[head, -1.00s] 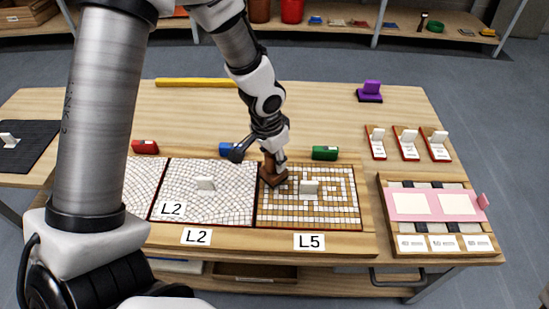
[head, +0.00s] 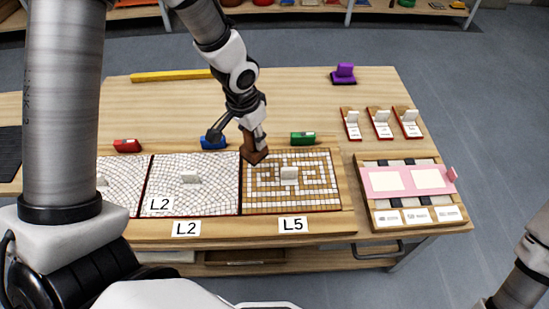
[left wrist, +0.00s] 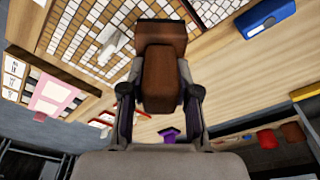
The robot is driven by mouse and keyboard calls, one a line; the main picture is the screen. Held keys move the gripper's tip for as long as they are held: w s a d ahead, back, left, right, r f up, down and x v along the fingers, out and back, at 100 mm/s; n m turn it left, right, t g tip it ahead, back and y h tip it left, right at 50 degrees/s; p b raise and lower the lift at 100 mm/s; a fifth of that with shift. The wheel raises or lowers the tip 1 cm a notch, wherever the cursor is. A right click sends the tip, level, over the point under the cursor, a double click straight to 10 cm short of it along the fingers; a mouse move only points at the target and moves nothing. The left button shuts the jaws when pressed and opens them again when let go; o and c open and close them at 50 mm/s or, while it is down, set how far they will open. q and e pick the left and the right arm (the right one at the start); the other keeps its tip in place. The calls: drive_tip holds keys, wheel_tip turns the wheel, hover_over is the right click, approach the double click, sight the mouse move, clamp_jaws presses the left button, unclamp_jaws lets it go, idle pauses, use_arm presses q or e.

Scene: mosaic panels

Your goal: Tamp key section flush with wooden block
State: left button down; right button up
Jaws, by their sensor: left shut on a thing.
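My left gripper (head: 250,130) is shut on a brown wooden block (head: 254,149). The block is at the upper left corner of the L5 mosaic panel (head: 317,207), which has a brown and white key pattern and an upright white tab (head: 289,173). I cannot tell whether the block touches the tiles. In the left wrist view the block (left wrist: 160,78) stands between the fingers, with the L5 panel (left wrist: 75,45) beyond it. The block hides the panel's corner in the head view. My right gripper is out of view.
The L2 panel (head: 215,202) with a white tab lies left of L5. Blue (head: 213,143) and green (head: 303,139) blocks stand behind the panels. A pink-covered tray (head: 405,181) and small tabbed stands (head: 381,123) are at right. The tabletop behind is mostly clear.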

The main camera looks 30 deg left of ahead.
sight(255, 152)
use_arm(q)
drive_tip(key=shift+f+b, duration=2.65)
drive_tip(key=shift+f, duration=0.25)
drive_tip(key=shift+f+b, duration=0.65)
drive_tip(key=shift+f, duration=0.05)
wheel_tip(255, 152, up, 7)
drive_tip(key=p, duration=0.6)
drive_tip(key=shift+r+p, duration=0.1)
drive_tip(key=shift+p, duration=0.3)
